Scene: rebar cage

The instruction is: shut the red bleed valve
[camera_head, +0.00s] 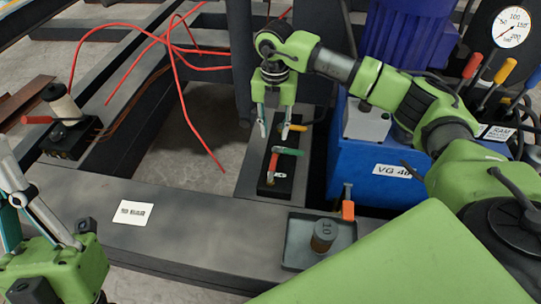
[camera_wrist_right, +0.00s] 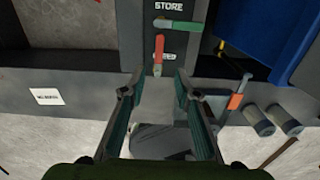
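A dark valve block (camera_head: 245,190) carries a yellow handle (camera_head: 293,127), a green handle (camera_head: 288,151) and a red handle (camera_head: 273,163). In the right wrist view the red handle (camera_wrist_right: 159,47) points along the block, and the green handle (camera_wrist_right: 177,25) lies across it. The label near the red handle is too small to read. My right gripper (camera_head: 273,134) is open and empty, pointing down above the block. In its wrist view the gripper (camera_wrist_right: 158,74) has its fingertips on either side of the red handle's lower end, apart from it. My left gripper (camera_head: 18,200) is partly cut off at the left edge.
A second red handle (camera_head: 37,120) sits on a separate black block at the left. A tray (camera_head: 290,262) with a weight (camera_head: 324,236) lies near the front. A blue pump (camera_head: 350,165) with an orange-tipped lever (camera_head: 348,210) stands right. Red hoses (camera_head: 185,105) hang at left.

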